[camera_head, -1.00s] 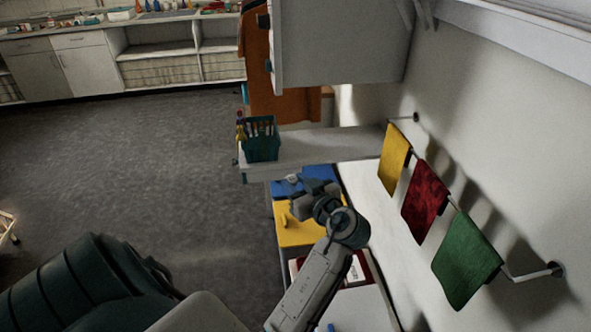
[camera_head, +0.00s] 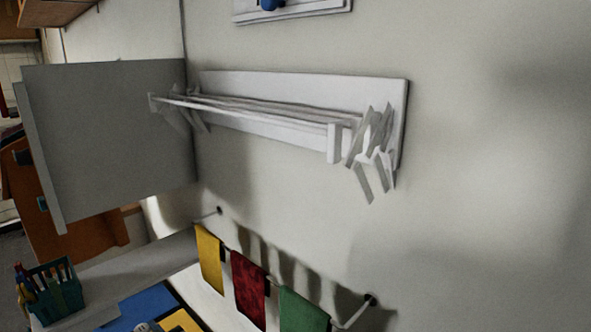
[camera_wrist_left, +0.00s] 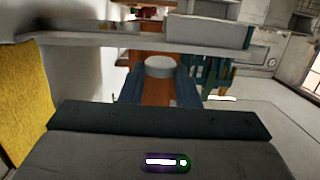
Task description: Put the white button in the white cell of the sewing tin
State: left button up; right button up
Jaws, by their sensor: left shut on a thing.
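The white button (camera_wrist_left: 159,64) is a pale round disc between the two dark blue fingers of my left gripper (camera_wrist_left: 159,78) in the left wrist view. The fingers are shut on it and it is held in the air in front of a shelf. In the head view only a small pale bit at the bottom edge, below the blue surface, may be the gripper tip or button; I cannot tell which. I cannot make out the sewing tin or its white cell in either current view. My right gripper is not in view.
A teal basket (camera_head: 57,290) of coloured items stands on the shelf (camera_head: 150,262) at lower left. Yellow (camera_head: 209,258), red (camera_head: 248,288) and green (camera_head: 302,310) cloths hang on a wall rail. A grey cabinet (camera_head: 115,130) and a white folding rack (camera_head: 290,110) are above.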

pick_arm(q)
jog(key=w+d+m+t+h, duration=0.3)
jog(key=d+m+t+h, duration=0.3)
jog(key=d+m+h, duration=0.4)
jog(key=d+h, duration=0.2)
jog(key=d, duration=0.2)
jog(key=shift+r+h, duration=0.3)
jog(key=shift+h, duration=0.1)
jog(key=s+f, duration=0.1)
jog(key=s, duration=0.2)
jog(key=s+f, duration=0.1)
jog(key=s, duration=0.2)
jog(key=s+f, duration=0.1)
jog(key=s, duration=0.2)
jog(key=shift+d+f, duration=0.2)
jog(key=shift+c, duration=0.2)
jog(key=shift+s, duration=0.2)
jog(key=shift+a, duration=0.1)
